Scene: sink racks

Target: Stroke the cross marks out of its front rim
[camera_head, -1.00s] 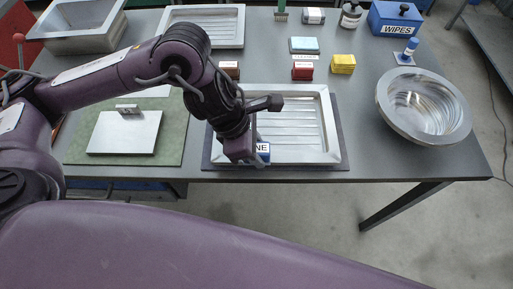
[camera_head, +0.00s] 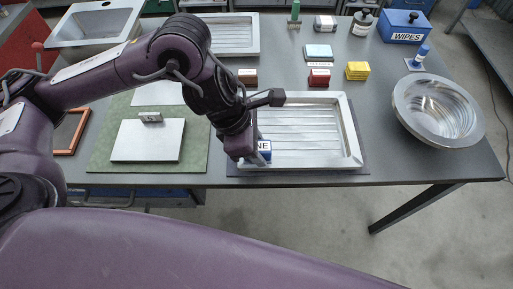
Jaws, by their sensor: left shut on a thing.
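A shallow metal tray-like rack (camera_head: 352,135) with a ribbed floor lies on a dark mat at the table's front edge. My left gripper (camera_head: 254,156) is shut on a blue block (camera_head: 264,146) with a white label, of which the letters "NE" show. The block is at the left part of the rack's front rim; whether it touches the rim cannot be told. My gripper and wrist cover the rack's left front corner. No cross marks can be made out on the rim at this size. My right gripper is not in view.
A green mat (camera_head: 101,156) with a metal plate (camera_head: 147,140) lies to the left. A round metal bowl (camera_head: 405,105) stands at the right. Behind the rack are brown, red (camera_head: 319,82), yellow (camera_head: 357,70) and light blue (camera_head: 318,51) blocks. A blue wipes box (camera_head: 404,22) stands at the back.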

